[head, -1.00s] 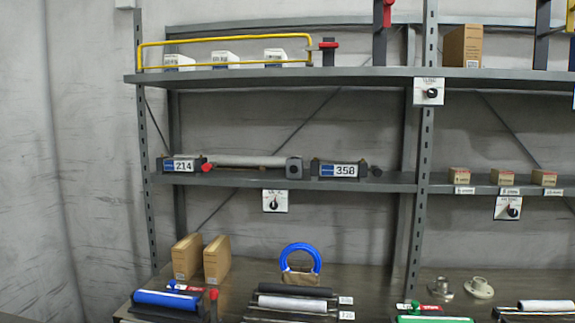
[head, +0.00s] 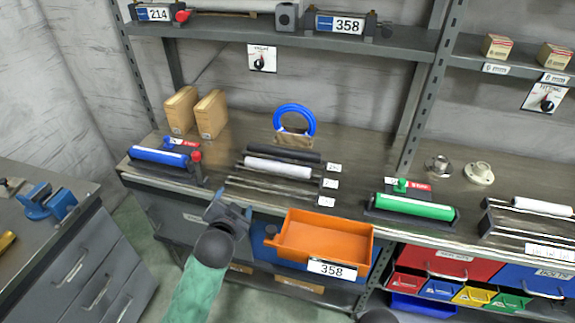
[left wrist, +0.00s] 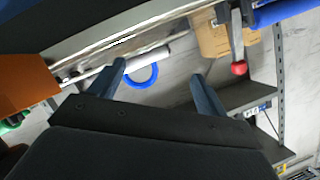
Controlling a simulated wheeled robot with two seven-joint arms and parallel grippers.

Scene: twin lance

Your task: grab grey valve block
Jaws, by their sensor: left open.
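A small grey block (head: 286,17) with a dark round hole, which fits the grey valve block, sits on the middle shelf (head: 230,35) near the top of the head view. It stands between the units marked 214 and 358. My left gripper (head: 230,207) is open and empty, low in front of the workbench, well below and to the left of the block. In the left wrist view its two fingers (left wrist: 158,72) are spread apart with nothing held between them. I cannot make out the block in that view. My right gripper does not show.
An orange bin (head: 322,240) marked 358 is just right of my left gripper. The bench (head: 345,150) holds a blue roller (head: 160,156), a blue ring (head: 295,118), cardboard boxes (head: 211,114) and a green roller (head: 415,207). A drawer cabinet (head: 75,255) stands left.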

